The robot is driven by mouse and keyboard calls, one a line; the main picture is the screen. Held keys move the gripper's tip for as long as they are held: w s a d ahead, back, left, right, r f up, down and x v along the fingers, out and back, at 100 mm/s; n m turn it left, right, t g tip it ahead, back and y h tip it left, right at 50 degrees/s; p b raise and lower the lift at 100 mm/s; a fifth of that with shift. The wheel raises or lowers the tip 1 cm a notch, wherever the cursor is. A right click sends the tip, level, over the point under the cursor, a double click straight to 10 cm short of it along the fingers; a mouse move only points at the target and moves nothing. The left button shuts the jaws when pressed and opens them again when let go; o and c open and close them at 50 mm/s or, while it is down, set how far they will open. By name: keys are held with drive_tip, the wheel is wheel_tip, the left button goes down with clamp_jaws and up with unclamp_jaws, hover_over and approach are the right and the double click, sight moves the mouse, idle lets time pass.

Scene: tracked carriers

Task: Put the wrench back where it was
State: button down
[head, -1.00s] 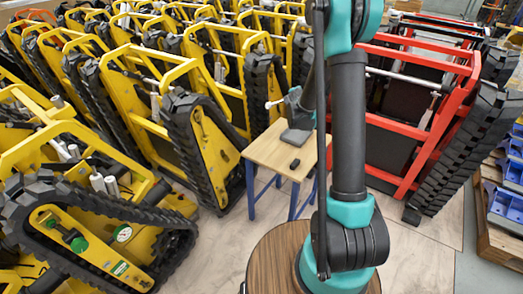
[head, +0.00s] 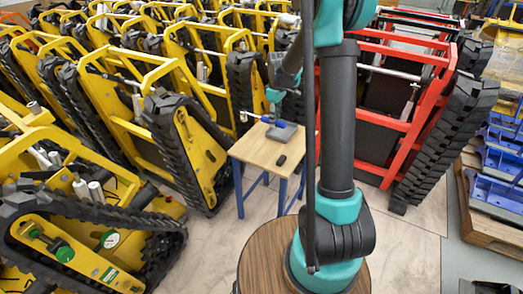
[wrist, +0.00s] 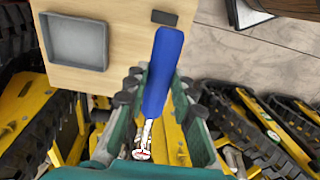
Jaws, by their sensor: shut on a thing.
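The wrench has a blue handle (wrist: 163,72) and a shiny metal head (wrist: 147,138) in the wrist view. My gripper (wrist: 160,88) is shut on the handle, with a finger on each side. In the head view the wrench (head: 279,122) lies sideways below my gripper (head: 275,103), its silver head pointing left. It is at the back of a small wooden table (head: 258,153). A shallow grey tray (head: 283,134) sits on the table and is empty in the wrist view (wrist: 78,42). I cannot tell the wrench's exact height above the table.
A small dark block (head: 281,160) lies on the table, right of the tray in the wrist view (wrist: 164,18). Yellow tracked carriers (head: 190,150) crowd the left and back. A red carrier (head: 400,105) stands close on the right. Pale floor in front is open.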

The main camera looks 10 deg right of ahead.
wheel_tip(320, 180, down, 18)
drive_tip(key=shift+r, duration=0.25)
drive_tip(key=c, duration=1.3)
unclamp_jaws()
wheel_tip(320, 180, up, 12)
drive_tip(key=s+d+r+m+t, duration=0.1)
drive_tip(key=s+d+r+m, duration=0.2)
drive_tip(key=s, duration=0.4)
drive_tip(key=s+m+t, duration=0.1)
drive_tip(key=s+m, duration=0.1)
drive_tip(key=s, duration=0.5)
drive_tip(key=s+r+m+t, duration=0.1)
drive_tip(key=s+m, duration=0.2)
drive_tip(key=s, duration=0.5)
drive_tip(key=s+d+r+m+t, duration=0.1)
drive_tip(key=s+m, duration=0.1)
drive_tip(key=s, duration=0.6)
drive_tip(key=shift+s+m, duration=0.2)
drive_tip(key=shift+m, duration=0.2)
